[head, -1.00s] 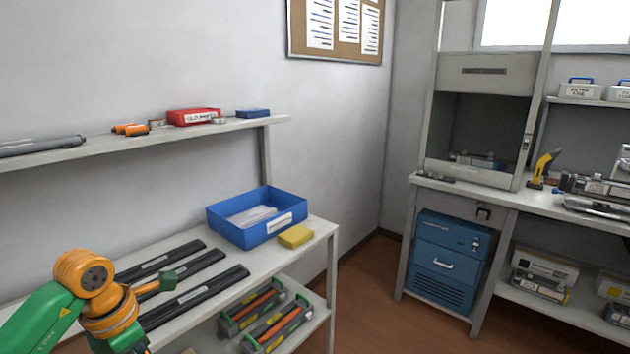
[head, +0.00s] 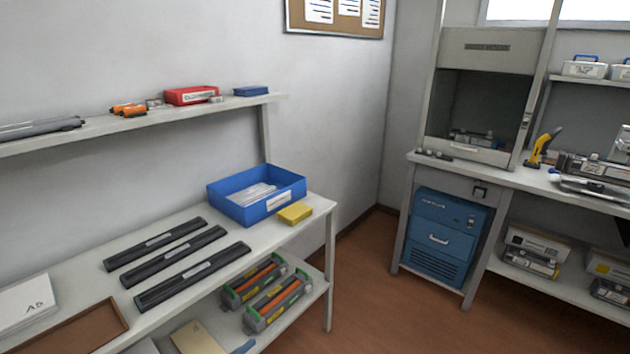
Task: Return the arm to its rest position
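Neither of my arms nor grippers shows in the head view now. Three black toner cartridges lie side by side on the bench: a back one (head: 155,244), a middle one (head: 166,254) and a front one (head: 193,276). Two grey cartridges with green ends and orange strips, one (head: 254,281) behind the other (head: 278,305), lie on the lower shelf. Nothing in view is held.
A blue bin (head: 257,209) with clear bags and a yellow sponge (head: 295,214) stand at the bench's right end. A brown tray (head: 75,334) and white paper stack (head: 28,308) are front left. A wall shelf (head: 190,112) overhangs the bench. The floor (head: 370,290) is clear.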

